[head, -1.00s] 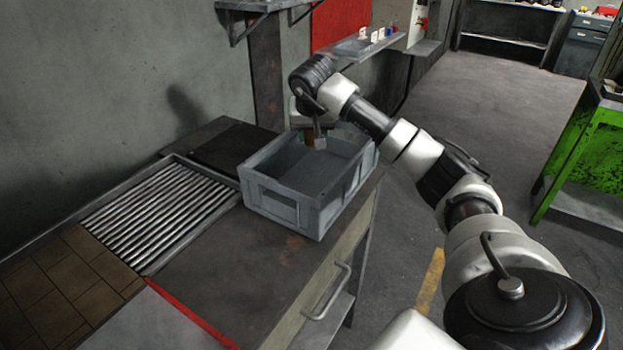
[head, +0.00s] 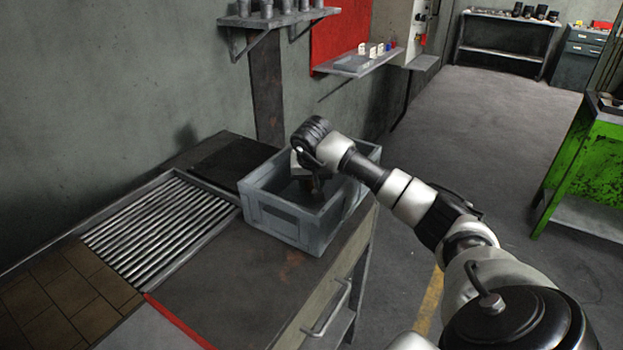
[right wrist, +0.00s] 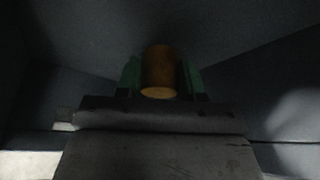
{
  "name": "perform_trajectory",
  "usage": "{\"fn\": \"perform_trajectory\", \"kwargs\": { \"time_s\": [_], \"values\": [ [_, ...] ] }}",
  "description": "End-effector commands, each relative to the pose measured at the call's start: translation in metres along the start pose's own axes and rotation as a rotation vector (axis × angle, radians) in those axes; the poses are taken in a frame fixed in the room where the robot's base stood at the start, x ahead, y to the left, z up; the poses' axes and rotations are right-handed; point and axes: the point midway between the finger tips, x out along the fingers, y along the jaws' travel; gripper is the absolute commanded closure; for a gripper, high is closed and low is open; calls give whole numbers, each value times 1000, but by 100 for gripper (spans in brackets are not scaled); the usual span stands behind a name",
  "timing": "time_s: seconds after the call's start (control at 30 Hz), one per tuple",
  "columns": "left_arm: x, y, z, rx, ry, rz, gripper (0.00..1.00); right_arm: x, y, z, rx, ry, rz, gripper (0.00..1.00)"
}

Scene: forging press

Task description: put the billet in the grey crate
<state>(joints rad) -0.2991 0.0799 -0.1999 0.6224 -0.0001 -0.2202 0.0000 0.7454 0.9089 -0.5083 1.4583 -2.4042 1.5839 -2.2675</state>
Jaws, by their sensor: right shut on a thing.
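The grey crate (head: 287,222) stands on the bench top at its far right end. My right gripper (head: 311,192) reaches down inside the crate. In the right wrist view the right gripper (right wrist: 160,78) has its green-padded fingers shut on the billet (right wrist: 160,72), a short orange-brown cylinder. Dark grey crate walls and floor surround it there; whether the billet touches the floor I cannot tell. In the head view the billet is hidden by the gripper and shadow. My left gripper is not in view.
A roller tray (head: 160,222) lies left of the crate, with a dark plate (head: 232,162) behind. The bench top (head: 235,275) in front is clear. Wall shelves (head: 275,17) hang above. A green cabinet (head: 590,165) stands far right.

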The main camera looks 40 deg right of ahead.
Motion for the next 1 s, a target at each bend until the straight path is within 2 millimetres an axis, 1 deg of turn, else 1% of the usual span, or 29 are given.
{"fn": "perform_trajectory", "kwargs": {
  "time_s": [0.03, 0.17, 0.4, 0.53, 0.67, 0.9, 1.0],
  "values": [
    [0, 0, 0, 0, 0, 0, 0, 1, 0, 0, 0, 0, 1, 58],
    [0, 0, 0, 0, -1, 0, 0, 0, 0, 0, 0, 0, 0, 38],
    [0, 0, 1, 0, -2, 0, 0, 0, 0, 0, 0, 0, 0, 37],
    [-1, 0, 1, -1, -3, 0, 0, -6, 0, -2, 0, 2, -1, 37],
    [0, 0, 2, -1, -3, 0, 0, -25, 0, -2, -1, 5, -2, 37],
    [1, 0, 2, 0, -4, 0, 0, -78, 0, -2, 0, 6, -2, 37],
    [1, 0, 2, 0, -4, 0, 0, -96, 0, -2, 0, 4, 0, 37]
  ]
}}
